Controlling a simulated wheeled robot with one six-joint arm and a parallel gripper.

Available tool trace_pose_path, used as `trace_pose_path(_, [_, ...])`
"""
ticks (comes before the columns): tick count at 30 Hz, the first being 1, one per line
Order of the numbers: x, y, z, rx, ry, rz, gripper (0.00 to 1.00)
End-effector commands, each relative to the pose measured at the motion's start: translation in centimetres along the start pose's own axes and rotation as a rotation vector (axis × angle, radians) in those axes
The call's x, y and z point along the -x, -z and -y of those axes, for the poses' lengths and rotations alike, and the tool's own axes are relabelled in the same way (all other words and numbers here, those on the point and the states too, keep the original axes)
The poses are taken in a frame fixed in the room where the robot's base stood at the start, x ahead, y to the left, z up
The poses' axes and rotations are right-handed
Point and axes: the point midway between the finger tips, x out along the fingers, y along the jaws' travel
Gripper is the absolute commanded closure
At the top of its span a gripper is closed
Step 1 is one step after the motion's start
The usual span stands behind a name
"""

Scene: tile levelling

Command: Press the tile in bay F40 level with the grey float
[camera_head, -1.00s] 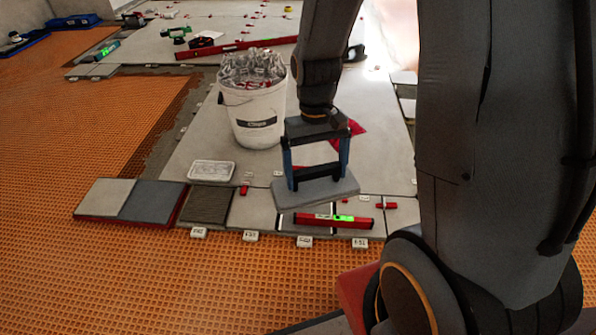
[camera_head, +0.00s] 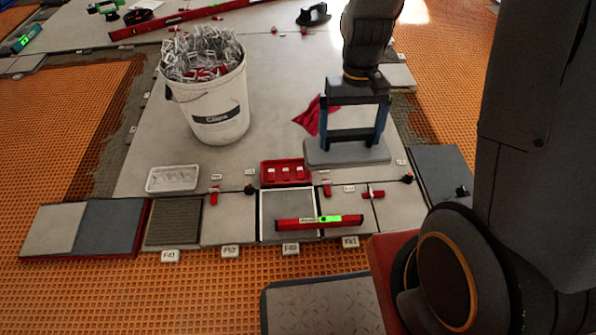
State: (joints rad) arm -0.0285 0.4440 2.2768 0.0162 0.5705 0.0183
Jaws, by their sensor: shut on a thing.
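My gripper (camera_head: 352,137) is shut on the grey float (camera_head: 345,153) by its dark handle. The float is flat, just above or on the large pale slab behind the row of bays; I cannot tell if it touches. The tile with pale edges (camera_head: 286,207) lies in the front row, nearer than the float and left of it. The small label before it (camera_head: 291,249) seems to read F40, but is too small to be sure. A red spirit level (camera_head: 320,222) with a green-lit vial lies across this tile and the one to its right.
A white bucket of clips (camera_head: 216,115) stands on the slab at left. A white tray (camera_head: 172,179) and a red tray (camera_head: 285,172) with small white pieces sit behind the bays. A red cloth (camera_head: 308,116) lies beside the float. Small red clips and dark knobs dot the joints.

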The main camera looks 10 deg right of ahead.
Motion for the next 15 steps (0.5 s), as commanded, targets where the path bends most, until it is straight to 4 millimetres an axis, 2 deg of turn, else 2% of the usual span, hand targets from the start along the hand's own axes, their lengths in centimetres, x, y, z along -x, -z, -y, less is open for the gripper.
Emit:
trace_pose_path(6, [-7.9, 4.4, 5.9, 0.007, 0.004, 0.006, 0.31])
trace_pose_path(9, [-12.0, 6.0, 8.7, 0.0, 0.005, 0.007, 0.31])
trace_pose_path(15, [-19.2, 7.7, 13.2, -0.016, 0.003, 0.005, 0.31])
